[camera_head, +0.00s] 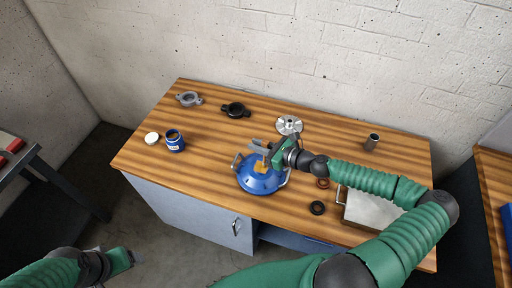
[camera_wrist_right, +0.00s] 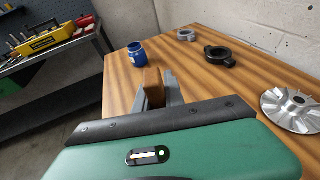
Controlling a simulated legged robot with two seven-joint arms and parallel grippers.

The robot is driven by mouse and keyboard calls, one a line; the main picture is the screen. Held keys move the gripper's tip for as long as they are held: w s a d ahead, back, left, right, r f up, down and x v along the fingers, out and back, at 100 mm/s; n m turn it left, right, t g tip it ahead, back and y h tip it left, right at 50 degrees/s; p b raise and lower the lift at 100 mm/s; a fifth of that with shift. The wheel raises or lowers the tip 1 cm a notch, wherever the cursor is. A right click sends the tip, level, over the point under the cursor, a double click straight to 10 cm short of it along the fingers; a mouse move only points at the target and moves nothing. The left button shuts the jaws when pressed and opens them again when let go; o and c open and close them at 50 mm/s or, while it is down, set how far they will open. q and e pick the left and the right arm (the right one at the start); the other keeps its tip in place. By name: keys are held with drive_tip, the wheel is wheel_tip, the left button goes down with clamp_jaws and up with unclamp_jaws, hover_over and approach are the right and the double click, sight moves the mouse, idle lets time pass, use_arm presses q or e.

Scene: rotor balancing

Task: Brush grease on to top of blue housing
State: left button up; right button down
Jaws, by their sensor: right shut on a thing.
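The blue housing (camera_head: 254,184) is a domed part with metal handles, near the table's front edge in the head view. My right gripper (camera_head: 262,154) is over the housing's top and shut on the brush (camera_head: 262,166), whose tan part shows against the dome. Whether the brush touches the housing I cannot tell. In the right wrist view the brush (camera_wrist_right: 153,86) stands between the fingers, and the housing is hidden. An open blue grease jar (camera_head: 175,141) stands at the table's left; it also shows in the wrist view (camera_wrist_right: 137,55). My left gripper (camera_head: 122,260) is low at left, off the table, its jaws unclear.
A white lid (camera_head: 152,138) lies beside the jar. A grey clamp ring (camera_head: 189,98), a black ring part (camera_head: 235,110) and a silver impeller (camera_head: 289,125) lie behind. A metal cylinder (camera_head: 372,141), a black ring (camera_head: 317,208) and a metal plate (camera_head: 366,211) are at right.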

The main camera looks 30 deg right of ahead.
drive_tip(key=shift+w+d, duration=0.3)
drive_tip(key=shift+d, duration=0.05)
drive_tip(key=shift+s+a, duration=0.1)
drive_tip(key=shift+s+a+p, duration=0.6)
drive_tip(key=shift+s+a, duration=0.4)
drive_tip(key=shift+a, duration=0.15)
wheel_tip(320, 180, up, 6)
drive_tip(key=p, duration=0.5)
drive_tip(key=shift+f, duration=0.1)
idle(0.5)
